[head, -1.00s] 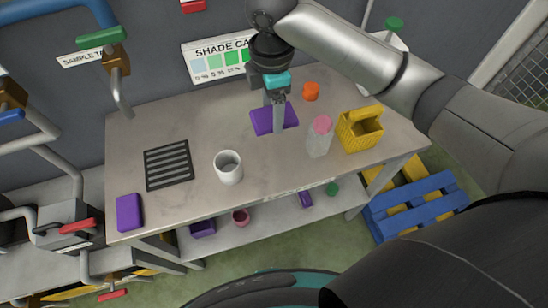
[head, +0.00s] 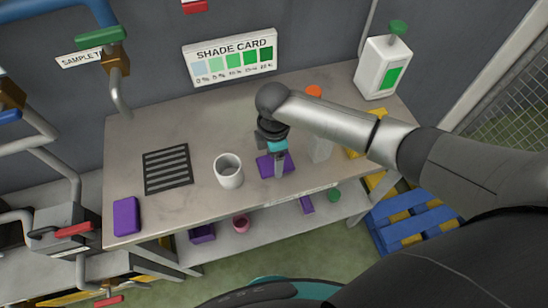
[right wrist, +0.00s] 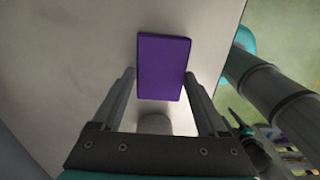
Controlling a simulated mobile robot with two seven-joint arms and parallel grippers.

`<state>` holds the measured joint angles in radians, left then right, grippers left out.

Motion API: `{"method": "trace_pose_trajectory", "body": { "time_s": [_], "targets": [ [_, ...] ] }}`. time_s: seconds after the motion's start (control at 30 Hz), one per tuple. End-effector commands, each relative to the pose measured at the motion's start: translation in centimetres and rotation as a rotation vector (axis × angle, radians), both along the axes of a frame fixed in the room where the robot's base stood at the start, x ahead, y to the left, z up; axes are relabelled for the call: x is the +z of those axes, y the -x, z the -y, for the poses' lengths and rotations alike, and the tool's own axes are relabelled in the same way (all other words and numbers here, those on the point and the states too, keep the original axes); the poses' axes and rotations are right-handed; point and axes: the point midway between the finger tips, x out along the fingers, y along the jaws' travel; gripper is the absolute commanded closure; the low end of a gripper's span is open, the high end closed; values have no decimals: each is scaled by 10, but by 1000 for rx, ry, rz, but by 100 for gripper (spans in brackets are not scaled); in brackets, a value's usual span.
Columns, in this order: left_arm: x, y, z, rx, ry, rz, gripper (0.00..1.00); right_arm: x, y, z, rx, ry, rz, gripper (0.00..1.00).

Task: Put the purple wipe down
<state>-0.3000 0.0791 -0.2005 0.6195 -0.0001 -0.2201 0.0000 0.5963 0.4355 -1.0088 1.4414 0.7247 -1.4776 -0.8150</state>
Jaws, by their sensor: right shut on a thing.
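A flat purple wipe (head: 267,166) is in the grip of my right gripper (head: 279,168), close to the table's front edge, right of the white mug. In the right wrist view the purple wipe (right wrist: 164,67) reaches out past the two fingers (right wrist: 160,103), over the pale table top. I cannot tell whether it touches the table or hangs just above it. A second purple piece (head: 127,216) lies flat at the table's front left corner. My left gripper is not in view.
On the table (head: 190,115) stand a white mug (head: 228,172), a black slotted mat (head: 167,169), a clear bottle (head: 320,148), a yellow caddy partly behind my arm and a white jug (head: 383,70). A lower shelf (head: 270,221) holds small items. The table's back middle is clear.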

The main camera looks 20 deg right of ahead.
Motion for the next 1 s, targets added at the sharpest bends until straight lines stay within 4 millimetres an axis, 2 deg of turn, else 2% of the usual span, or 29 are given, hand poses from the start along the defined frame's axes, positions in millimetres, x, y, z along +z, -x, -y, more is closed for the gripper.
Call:
{"method": "trace_pose_trajectory", "body": {
  "time_s": [0.43, 0.47, 0.5, 0.67, 1.0],
  "targets": [
    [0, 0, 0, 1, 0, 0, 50, -9, 1, 0, 2, 0, -1, 68],
    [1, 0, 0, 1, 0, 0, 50, -8, 1, 0, 2, 0, -1, 20],
    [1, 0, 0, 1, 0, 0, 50, -8, 1, 0, 2, 0, -1, 16],
    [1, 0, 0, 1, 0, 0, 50, -8, 1, 0, 2, 0, -1, 0],
    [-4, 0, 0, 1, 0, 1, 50, -10, 0, 0, 1, 0, 1, 0]
  ]
}}
